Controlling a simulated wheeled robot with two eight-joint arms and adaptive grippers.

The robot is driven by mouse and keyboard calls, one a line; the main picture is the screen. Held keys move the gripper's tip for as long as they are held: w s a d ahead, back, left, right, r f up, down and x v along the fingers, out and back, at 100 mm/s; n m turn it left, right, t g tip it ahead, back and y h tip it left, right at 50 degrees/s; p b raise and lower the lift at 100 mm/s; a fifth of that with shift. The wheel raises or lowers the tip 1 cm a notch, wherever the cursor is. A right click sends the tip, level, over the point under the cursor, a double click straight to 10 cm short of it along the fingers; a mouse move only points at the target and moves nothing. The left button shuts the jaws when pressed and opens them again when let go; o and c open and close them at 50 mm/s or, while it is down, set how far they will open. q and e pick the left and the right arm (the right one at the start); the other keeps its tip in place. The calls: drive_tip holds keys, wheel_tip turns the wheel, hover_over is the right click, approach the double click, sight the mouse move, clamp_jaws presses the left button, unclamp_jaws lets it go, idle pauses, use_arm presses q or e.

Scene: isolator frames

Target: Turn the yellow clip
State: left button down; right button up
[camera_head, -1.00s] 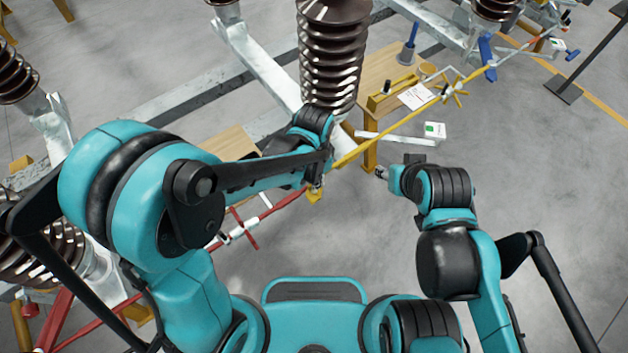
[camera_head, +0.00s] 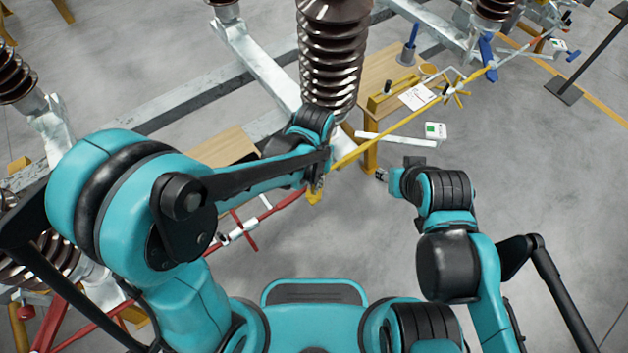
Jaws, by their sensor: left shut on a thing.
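A small yellow clip (camera_head: 315,196) shows at the joint where the red rod (camera_head: 282,205) meets the yellow rod (camera_head: 385,137). My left gripper (camera_head: 318,183) is at this joint and shut on the yellow clip; my own wrist hides most of the fingers and the grip. How far the clip is turned cannot be seen. My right gripper (camera_head: 381,175) is to the right, apart from the rods, over bare floor. It is small in view, and I see nothing held in it.
A brown ribbed insulator (camera_head: 331,60) stands just behind my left wrist. A wooden table (camera_head: 385,70) with a paper (camera_head: 417,97) on it stands behind the yellow rod. A yellow star-shaped handle (camera_head: 457,93) sits farther along the rod.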

use_arm(q)
drive_tip(key=shift+n, duration=0.4)
drive_tip(key=c, duration=1.9)
unclamp_jaws()
drive_tip(key=shift+c, duration=0.2)
wheel_tip(320, 180, up, 12)
drive_tip(key=s+a+t, duration=0.2)
drive_tip(key=a+t, duration=0.1)
drive_tip(key=a, duration=0.6)
drive_tip(key=s+a+n+t, duration=0.1)
drive_tip(key=s+a+t, duration=0.2)
drive_tip(key=a, duration=0.5)
drive_tip(key=shift+a+r+n+t+b, duration=0.2)
drive_tip(key=shift+a+n+t+b, duration=0.1)
drive_tip(key=shift+a+t+b, duration=0.15)
